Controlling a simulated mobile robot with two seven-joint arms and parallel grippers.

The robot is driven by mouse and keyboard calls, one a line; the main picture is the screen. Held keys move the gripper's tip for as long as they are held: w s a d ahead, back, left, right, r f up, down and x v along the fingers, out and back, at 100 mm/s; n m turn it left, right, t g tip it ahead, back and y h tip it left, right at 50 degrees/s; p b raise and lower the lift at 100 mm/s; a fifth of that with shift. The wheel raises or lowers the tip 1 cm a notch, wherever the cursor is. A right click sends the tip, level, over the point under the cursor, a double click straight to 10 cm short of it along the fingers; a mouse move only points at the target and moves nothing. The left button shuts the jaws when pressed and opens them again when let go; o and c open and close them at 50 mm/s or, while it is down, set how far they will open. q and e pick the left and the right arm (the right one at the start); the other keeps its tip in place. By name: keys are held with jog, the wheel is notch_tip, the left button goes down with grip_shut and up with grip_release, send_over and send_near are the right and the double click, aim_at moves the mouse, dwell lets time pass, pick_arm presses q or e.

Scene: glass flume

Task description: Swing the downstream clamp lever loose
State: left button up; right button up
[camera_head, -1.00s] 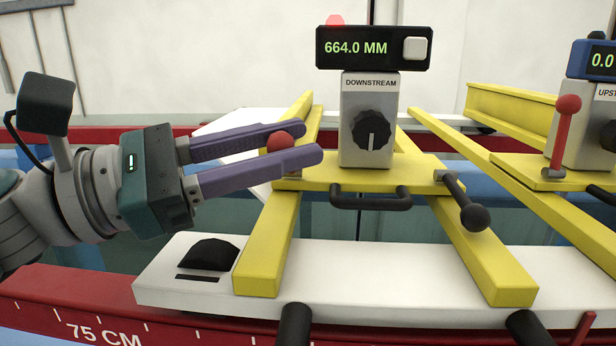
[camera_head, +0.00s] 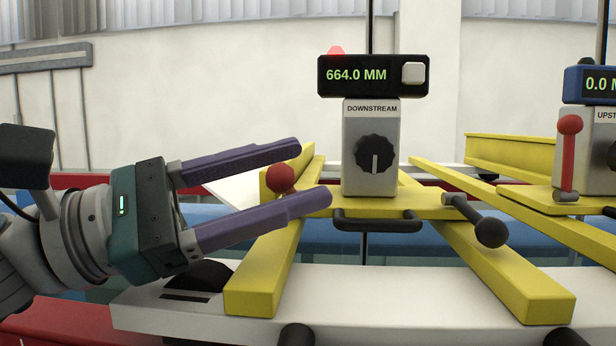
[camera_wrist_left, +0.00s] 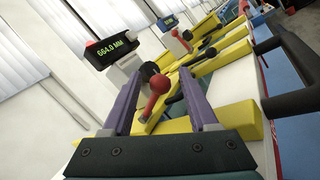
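The downstream carriage (camera_head: 371,150) is a grey block with a black knob, on a yellow frame, under a display reading 664.0 MM. At its left is a lever with a red ball knob (camera_head: 281,178). In the left wrist view the red ball (camera_wrist_left: 159,84) tops a short red stem. My left gripper (camera_head: 311,171) is open, with its purple fingers on either side of the ball and gaps visible. A black ball-ended lever (camera_head: 490,232) sticks out at the carriage's right. The red lever's foot is hidden in the head view. My right gripper is not in view.
The upstream carriage with an upright red-knobbed lever (camera_head: 568,150) stands at the right. A black bar handle (camera_head: 375,222) fronts the downstream carriage. Yellow rails (camera_head: 500,270) slope toward me over a white beam (camera_head: 420,285).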

pick_arm(q)
jog(key=shift+s+a+f+b, duration=0.15)
jog(key=shift+a+f+b, duration=0.1)
jog(key=shift+a+b, duration=0.1)
jog(key=b+v, duration=0.5)
jog(key=v, duration=0.3)
jog(key=shift+s+a+f, duration=0.1)
jog(key=shift+s+a, duration=0.05)
jog(key=shift+a, duration=0.1)
jog(key=shift+s+a, duration=0.15)
jog(key=shift+a, duration=0.1)
